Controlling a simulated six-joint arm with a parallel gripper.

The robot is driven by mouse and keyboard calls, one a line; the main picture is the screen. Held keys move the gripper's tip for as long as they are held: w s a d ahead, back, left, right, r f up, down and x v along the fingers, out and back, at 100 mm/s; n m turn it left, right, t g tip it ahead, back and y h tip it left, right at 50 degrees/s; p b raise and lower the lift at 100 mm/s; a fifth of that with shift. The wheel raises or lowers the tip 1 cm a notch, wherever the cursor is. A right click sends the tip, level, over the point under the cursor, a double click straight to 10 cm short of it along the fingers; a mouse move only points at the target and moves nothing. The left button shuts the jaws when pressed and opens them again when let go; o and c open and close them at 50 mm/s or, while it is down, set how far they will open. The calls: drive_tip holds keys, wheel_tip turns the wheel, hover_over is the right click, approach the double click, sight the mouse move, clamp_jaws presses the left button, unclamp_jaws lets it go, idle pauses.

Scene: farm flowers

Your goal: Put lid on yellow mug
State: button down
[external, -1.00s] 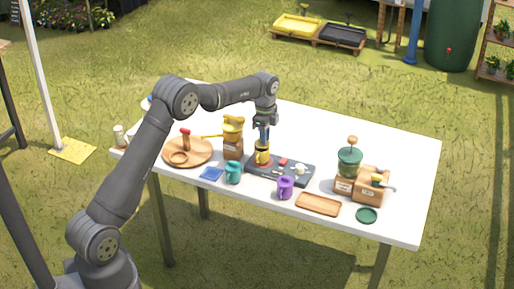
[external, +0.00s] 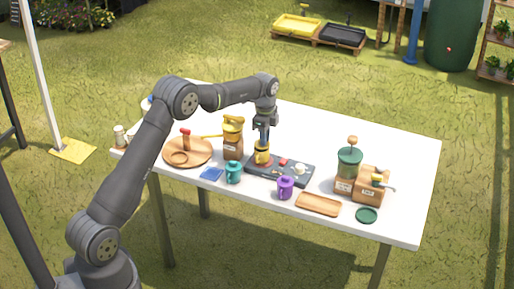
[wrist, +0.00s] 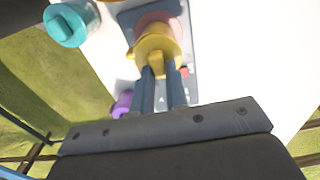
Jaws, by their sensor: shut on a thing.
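The yellow mug (external: 262,158) stands on the dark tray (external: 292,176) near the middle of the table, with a dark or reddish band across it. My gripper (external: 263,139) points straight down directly over it. In the wrist view, my gripper (wrist: 161,75) has its two blue-grey fingers shut on the top of the yellow lid (wrist: 157,47). A pinkish round shape shows just beyond the lid. The lid sits right at the mug's top. I cannot tell whether it rests on the rim or hovers slightly above.
A yellow-topped grinder (external: 233,138) is close on the left, a green grinder (external: 349,162) to the right. The table's back right is clear.

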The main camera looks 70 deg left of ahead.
idle(0.4)
drive_tip(key=c, duration=1.3)
unclamp_jaws()
drive_tip(key=shift+c, duration=0.2)
drive_tip(key=shift+o, duration=0.4)
drive_tip(key=o, duration=0.4)
drive_tip(key=shift+r, duration=3.5)
